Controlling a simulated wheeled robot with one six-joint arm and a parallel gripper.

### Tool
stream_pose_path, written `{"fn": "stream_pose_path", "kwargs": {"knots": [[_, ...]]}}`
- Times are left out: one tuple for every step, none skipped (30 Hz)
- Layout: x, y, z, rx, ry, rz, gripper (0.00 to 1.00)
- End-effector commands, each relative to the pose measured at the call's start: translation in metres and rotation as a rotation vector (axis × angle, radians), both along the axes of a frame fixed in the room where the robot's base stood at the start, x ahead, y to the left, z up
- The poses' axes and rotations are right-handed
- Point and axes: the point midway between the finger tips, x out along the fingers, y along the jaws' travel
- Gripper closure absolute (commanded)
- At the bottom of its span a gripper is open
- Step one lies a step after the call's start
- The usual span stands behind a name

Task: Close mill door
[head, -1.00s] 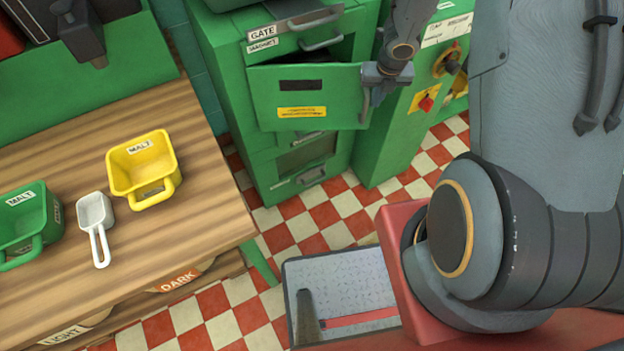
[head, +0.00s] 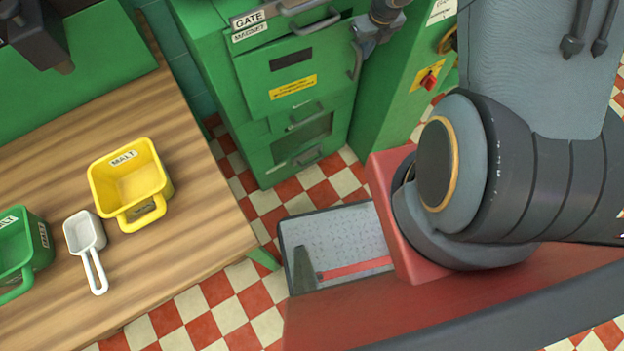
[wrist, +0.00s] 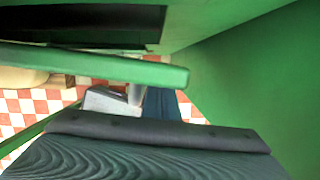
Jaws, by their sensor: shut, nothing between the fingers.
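The green mill door (head: 290,75), with a dark slot and a yellow label, is on the front of the green mill cabinet in the head view. It looks nearly flush there. In the wrist view the door's edge (wrist: 130,66) stands in front of a dark opening, so a gap still shows. The door's grey handle (head: 356,62) is at its right side. My gripper (head: 363,45) is shut and empty at the door's right edge, by the handle. I cannot tell whether it touches. Its dark ridged finger (wrist: 150,150) fills the bottom of the wrist view.
A green cabinet with a red switch (head: 429,80) stands close on the right. A wooden table (head: 185,225) at the left holds a yellow malt bin (head: 130,180), a green malt bin (head: 20,255) and a white scoop (head: 85,235). Checkered floor lies between.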

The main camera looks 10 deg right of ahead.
Motion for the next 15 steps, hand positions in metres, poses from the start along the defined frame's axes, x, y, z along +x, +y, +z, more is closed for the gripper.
{"fn": "stream_pose_path", "kwargs": {"knots": [[-0.0004,-0.0015,0.0000,0.000,0.000,0.001,1.00],[-0.0006,-0.0022,0.0000,0.000,0.000,0.002,1.00],[-0.0008,-0.0031,0.0000,0.000,0.000,0.002,1.00],[-0.0009,-0.0038,0.0000,0.000,0.000,0.001,1.00],[-0.0010,-0.0044,0.0000,0.000,0.000,0.001,1.00],[-0.0011,-0.0050,0.0000,0.000,0.000,0.000,1.00],[-0.0012,-0.0055,-0.0001,0.000,0.000,-0.001,1.00],[-0.0013,-0.0058,0.0000,0.000,0.000,-0.002,1.00],[-0.0013,-0.0061,0.0000,0.000,0.000,-0.003,1.00],[-0.0014,-0.0062,0.0000,0.000,0.000,-0.003,1.00],[-0.0014,-0.0063,0.0000,0.000,0.000,-0.003,1.00],[-0.0014,-0.0063,0.0000,0.000,0.000,-0.003,1.00],[-0.0013,-0.0062,0.0001,0.000,0.000,-0.003,1.00],[-0.0013,-0.0061,0.0000,0.000,0.000,-0.003,1.00],[-0.0014,-0.0060,0.0000,0.000,0.000,-0.003,1.00]]}}
